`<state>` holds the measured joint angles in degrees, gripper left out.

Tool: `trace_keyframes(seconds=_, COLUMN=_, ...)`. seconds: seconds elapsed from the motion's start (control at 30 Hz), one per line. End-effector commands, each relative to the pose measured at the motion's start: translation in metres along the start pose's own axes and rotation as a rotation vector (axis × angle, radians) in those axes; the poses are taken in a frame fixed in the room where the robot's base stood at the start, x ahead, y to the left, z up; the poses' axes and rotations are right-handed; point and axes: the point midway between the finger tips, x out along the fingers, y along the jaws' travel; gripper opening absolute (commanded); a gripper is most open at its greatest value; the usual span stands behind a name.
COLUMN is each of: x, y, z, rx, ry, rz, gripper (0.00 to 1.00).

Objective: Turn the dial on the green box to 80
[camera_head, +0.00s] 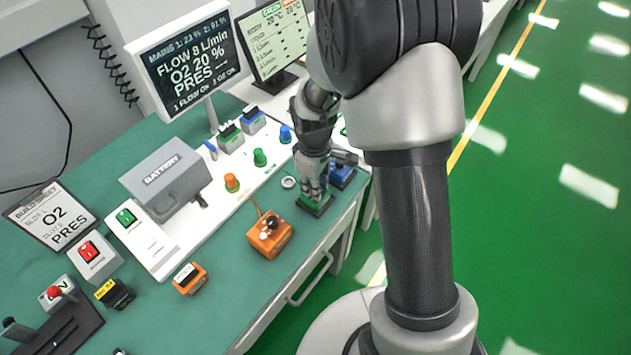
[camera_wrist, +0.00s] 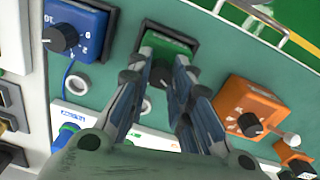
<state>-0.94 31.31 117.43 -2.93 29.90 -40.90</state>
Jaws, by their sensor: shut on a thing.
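The green box (camera_head: 318,208) sits near the front edge of the teal worktop, below my gripper (camera_head: 313,192). In the wrist view, the green box (camera_wrist: 172,46) lies between and beyond the fingertips of my gripper (camera_wrist: 163,62). Its dark dial (camera_wrist: 160,74) shows between the two fingers, and my gripper is shut on it from both sides. The fingers and knob cover much of the box's face, so I cannot read the dial's setting.
An orange box with a dark knob (camera_head: 270,236) stands to the left, and a blue box with a dial (camera_head: 342,174) to the right. The monitor (camera_head: 190,60) reads flow 8 L/min, O2 20 %, with dashes for PRES. A white panel (camera_head: 245,190) lies behind.

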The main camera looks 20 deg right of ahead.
Motion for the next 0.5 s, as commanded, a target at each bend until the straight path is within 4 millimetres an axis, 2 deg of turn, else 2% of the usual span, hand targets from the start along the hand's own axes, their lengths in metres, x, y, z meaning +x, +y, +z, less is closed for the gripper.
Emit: trace_keyframes(seconds=0.5, x=-0.0005, y=0.0000, z=-0.0006, rx=0.488, ry=-0.018, rz=0.000, gripper=0.00)
